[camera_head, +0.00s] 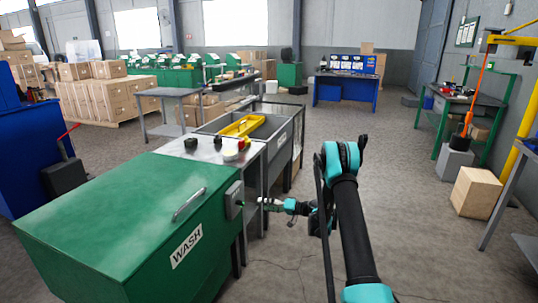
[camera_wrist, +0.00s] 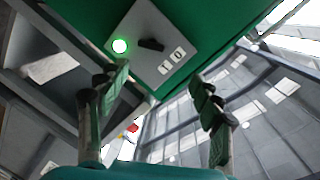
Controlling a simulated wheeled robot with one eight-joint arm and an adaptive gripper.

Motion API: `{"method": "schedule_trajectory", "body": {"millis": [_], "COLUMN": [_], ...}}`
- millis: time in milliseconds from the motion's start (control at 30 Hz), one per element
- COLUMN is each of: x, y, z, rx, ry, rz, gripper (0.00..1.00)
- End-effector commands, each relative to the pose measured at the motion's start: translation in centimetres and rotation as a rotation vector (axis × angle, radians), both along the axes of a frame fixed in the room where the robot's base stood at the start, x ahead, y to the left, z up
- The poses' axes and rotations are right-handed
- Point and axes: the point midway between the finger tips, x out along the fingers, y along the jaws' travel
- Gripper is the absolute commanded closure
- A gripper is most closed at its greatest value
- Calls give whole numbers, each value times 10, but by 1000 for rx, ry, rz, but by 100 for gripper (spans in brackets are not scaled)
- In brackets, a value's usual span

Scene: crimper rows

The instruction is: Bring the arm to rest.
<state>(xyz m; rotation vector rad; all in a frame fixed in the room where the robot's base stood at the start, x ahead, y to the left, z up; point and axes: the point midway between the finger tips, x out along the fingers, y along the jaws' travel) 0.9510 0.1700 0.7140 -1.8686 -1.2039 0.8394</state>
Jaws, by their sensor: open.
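My arm (camera_head: 352,225) reaches forward from the bottom of the head view and bends back down to the left. My gripper (camera_head: 268,204) is beside the front right corner of the green WASH machine (camera_head: 110,225), close to its grey control panel (camera_head: 234,200). In the wrist view, my gripper (camera_wrist: 160,83) has its two fingers spread wide with nothing between them. The panel (camera_wrist: 190,42) lies beyond the fingertips, with a lit green button (camera_wrist: 120,46), a black knob (camera_wrist: 151,44) and small white labels. Whether a fingertip touches the panel cannot be told.
A metal sink bench (camera_head: 262,135) with a yellow tray (camera_head: 242,125) stands behind the machine. A wooden crate (camera_head: 476,192) and a green workbench (camera_head: 445,112) are at right. The grey floor (camera_head: 410,190) between my arm and the crate is clear.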

Motion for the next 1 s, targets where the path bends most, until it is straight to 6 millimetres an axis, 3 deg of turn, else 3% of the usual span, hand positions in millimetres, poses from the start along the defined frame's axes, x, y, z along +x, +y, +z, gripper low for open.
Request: {"method": "schedule_trajectory", "body": {"millis": [100, 467, 767, 1000], "x": [-13, -73, -147, -217], "y": [-2, -23, -52, -83], "z": [27, 88, 123, 139], "rx": [-83, -335, -544, -708], "ry": [31, 121, 185, 229], "rz": [-6, -44, -95, -148], "gripper": [34, 34, 34, 34]}}
